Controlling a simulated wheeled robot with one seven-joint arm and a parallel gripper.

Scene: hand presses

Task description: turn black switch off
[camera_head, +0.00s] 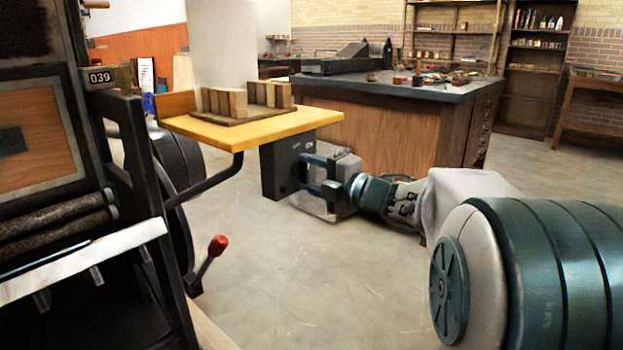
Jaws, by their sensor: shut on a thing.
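A dark switch box (272,175) hangs under the front right part of a yellow wooden shelf. My gripper (304,172) reaches it from the right, with its fingers against or very near the box's right side. The gripper is shut on a small part there, which I take to be the black switch. The fingers and the dark box hide that part, so I cannot tell its position. A few tiny light marks show on the box.
The yellow shelf (228,128) carries several wooden blocks (225,102). A black press (125,150) stands at the left, with a red-knobbed lever (217,246) low in front. A large workbench (385,125) stands behind my arm. The floor (300,280) in front is clear.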

